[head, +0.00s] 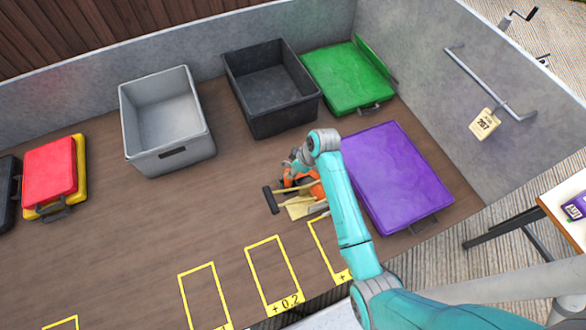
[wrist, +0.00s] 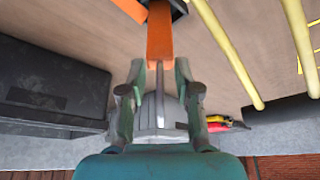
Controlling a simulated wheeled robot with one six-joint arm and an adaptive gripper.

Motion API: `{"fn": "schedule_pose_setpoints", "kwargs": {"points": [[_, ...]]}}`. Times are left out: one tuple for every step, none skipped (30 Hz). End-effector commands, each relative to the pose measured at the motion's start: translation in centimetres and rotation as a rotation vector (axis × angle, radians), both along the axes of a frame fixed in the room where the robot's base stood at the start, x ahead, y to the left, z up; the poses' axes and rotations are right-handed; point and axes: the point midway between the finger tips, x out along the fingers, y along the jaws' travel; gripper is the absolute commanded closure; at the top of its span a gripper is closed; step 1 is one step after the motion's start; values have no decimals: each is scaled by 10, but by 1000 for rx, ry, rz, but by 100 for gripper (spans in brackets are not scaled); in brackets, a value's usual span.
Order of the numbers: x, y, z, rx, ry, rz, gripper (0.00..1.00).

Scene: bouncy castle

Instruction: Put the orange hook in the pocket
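In the head view, orange parts (head: 301,180) show in a small cluster on the brown floor, partly hidden by my arm. In the wrist view, an orange bar (wrist: 160,32) comes down from the top edge and lies in line with the gap between my fingertips; its far end meets a dark part. It may be the orange hook, but its full shape is out of view. My gripper (wrist: 160,68) appears open around or just short of the bar, with narrow gaps at the sides. I cannot make out which thing is the pocket.
A yellow-handled tool (head: 270,200) lies beside the cluster. Around stand a grey bin (head: 190,150), a black bin (head: 285,118), a green case (head: 345,80), a purple case (head: 395,180) and a red case (head: 50,168). Floor at left centre is clear; grey walls enclose the back and right.

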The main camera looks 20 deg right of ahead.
Motion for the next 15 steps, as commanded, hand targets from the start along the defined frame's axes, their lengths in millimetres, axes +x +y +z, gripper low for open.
{"fn": "schedule_pose_setpoints", "kwargs": {"points": [[0, -1, 3, 0, -1, 0, 68], [-1, -2, 6, 0, -3, -1, 68], [-2, -3, 11, 0, -3, -1, 68], [-3, -5, 14, 0, -3, -1, 68], [-4, -6, 19, 0, -3, -1, 68], [-7, -8, 25, -1, -4, -2, 68], [-8, -9, 31, 0, -5, -2, 68], [-10, -11, 37, 0, -5, -2, 68], [-12, -13, 45, 0, -5, -2, 68], [-14, -15, 50, 0, -5, -2, 68], [-15, -17, 56, 0, -5, -2, 68], [-18, -19, 63, 0, -3, -1, 68], [-19, -21, 69, 0, -5, -2, 68], [-21, -22, 74, 0, -3, -1, 68], [-23, -24, 81, 0, -5, -2, 68]]}}
